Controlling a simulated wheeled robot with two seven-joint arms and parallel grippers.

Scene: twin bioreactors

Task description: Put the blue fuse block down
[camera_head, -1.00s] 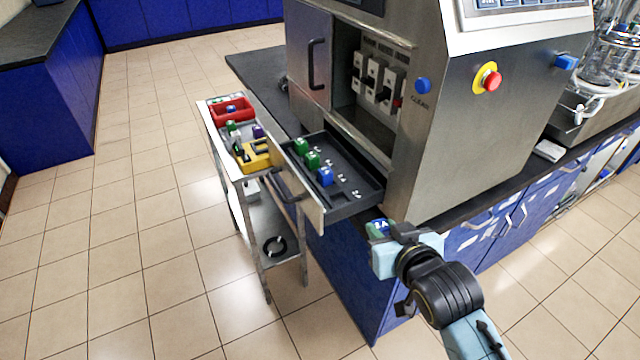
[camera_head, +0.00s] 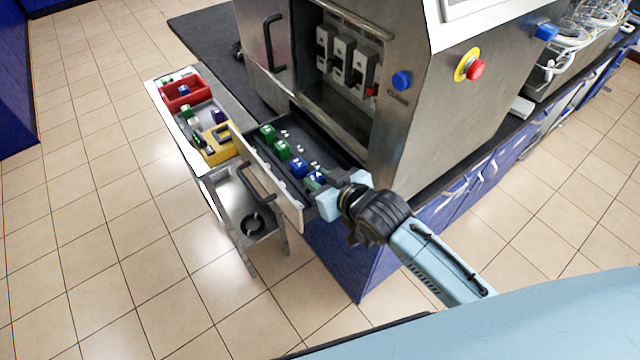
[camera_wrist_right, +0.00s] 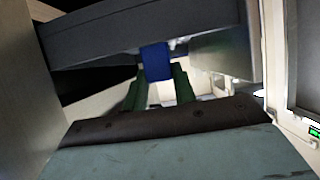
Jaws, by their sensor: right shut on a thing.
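My right gripper (camera_head: 316,181) is at the near right end of the open drawer (camera_head: 239,152), shut on a blue fuse block (camera_head: 319,175). In the right wrist view the held block (camera_wrist_right: 155,63) shows between the two green fingertips, in front of a dark grey wall. I cannot tell whether the block touches the drawer floor. Another blue block (camera_head: 299,167) stands in the drawer just beside it, in line with two green blocks (camera_head: 283,149). My left gripper is not in view.
A cart left of the drawer carries a red bin (camera_head: 183,94) and a yellow holder (camera_head: 221,143) with small blocks. The steel cabinet (camera_head: 440,120) rises right behind the drawer, with switches (camera_head: 345,62) in its open bay. Small white pegs show in the drawer.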

